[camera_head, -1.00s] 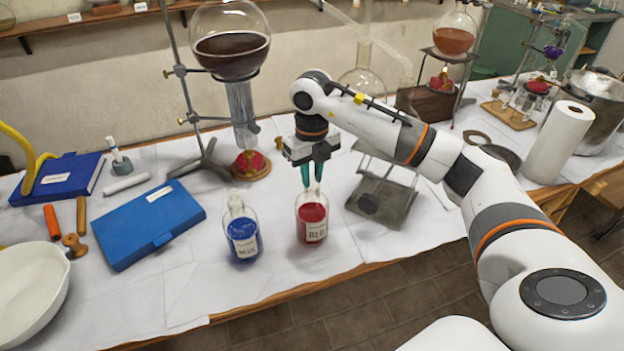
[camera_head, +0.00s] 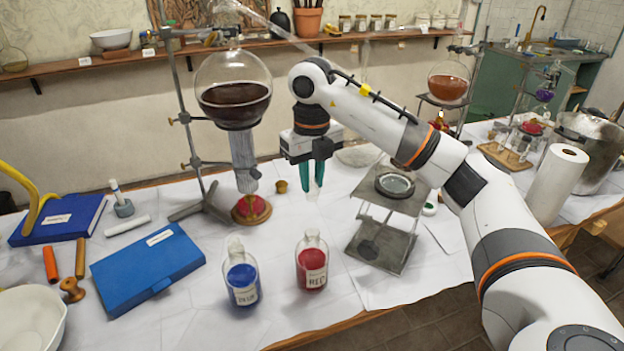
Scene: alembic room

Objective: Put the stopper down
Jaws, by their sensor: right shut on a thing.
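My right gripper (camera_head: 312,182) has green fingers and points straight down above and a little behind the red bottle. It is shut on a small clear glass stopper (camera_head: 312,196), of which only the pale lower end shows below the fingertips. The red bottle (camera_head: 312,268), labelled RED, stands upright near the front edge of the table, apart from the stopper, and its neck looks open. The blue bottle (camera_head: 242,275) stands to its left with a clear top. My left gripper is not in view.
A round flask on a stand (camera_head: 233,95) is behind left. A metal stand (camera_head: 385,225) is right of the red bottle. A blue box (camera_head: 148,268) and a white bowl (camera_head: 30,320) are left. White tabletop (camera_head: 190,320) is bare around the two bottles.

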